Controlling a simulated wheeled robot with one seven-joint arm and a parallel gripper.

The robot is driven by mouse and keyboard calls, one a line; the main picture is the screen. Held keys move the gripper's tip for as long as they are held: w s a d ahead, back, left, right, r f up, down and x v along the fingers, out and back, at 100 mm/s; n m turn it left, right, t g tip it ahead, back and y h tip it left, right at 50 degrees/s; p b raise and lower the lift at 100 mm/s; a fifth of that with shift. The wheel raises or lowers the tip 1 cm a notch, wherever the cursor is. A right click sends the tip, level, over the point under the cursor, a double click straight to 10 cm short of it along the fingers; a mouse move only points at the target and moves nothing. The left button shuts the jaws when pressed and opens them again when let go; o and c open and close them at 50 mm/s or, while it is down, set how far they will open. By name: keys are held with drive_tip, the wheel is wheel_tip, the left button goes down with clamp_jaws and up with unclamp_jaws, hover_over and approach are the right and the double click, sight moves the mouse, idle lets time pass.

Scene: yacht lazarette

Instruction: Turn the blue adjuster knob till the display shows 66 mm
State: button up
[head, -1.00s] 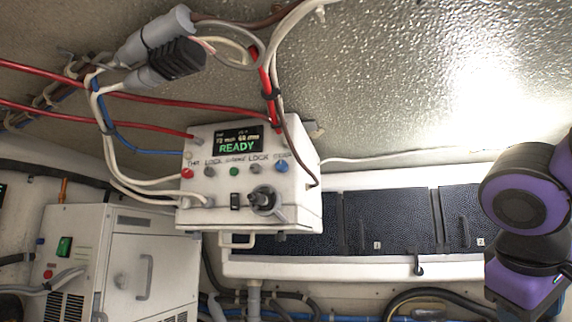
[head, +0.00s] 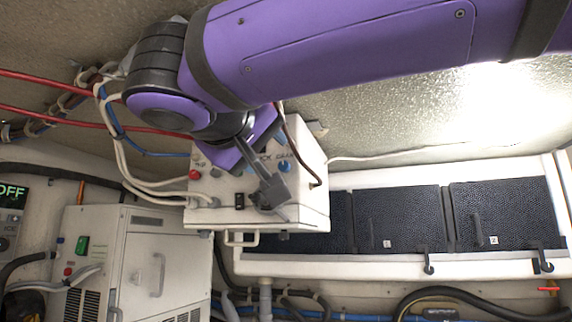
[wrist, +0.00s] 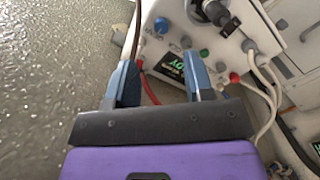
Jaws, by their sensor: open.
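The blue adjuster knob (head: 284,166) is at the right end of the button row on the white control box (head: 312,200). In the wrist view the blue knob (wrist: 161,25) is beyond the fingertips and apart from them. My gripper (wrist: 160,62) is open and empty, pointing at the box's face. The display (wrist: 172,66) shows partly between the fingers, with green letters upside down; its mm figures cannot be read. In the head view my arm hides the display.
A red button (head: 194,174) and a dark lever-like fitting (head: 270,193) are on the box's face. Cables (wrist: 262,105) run beside the box. A white cabinet (head: 95,245) stands at the lower left and dark panels (head: 400,215) are at the right.

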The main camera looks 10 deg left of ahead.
sight(283, 165)
drive_tip(key=w, duration=1)
drive_tip(key=shift+r, duration=0.2)
clamp_jaws()
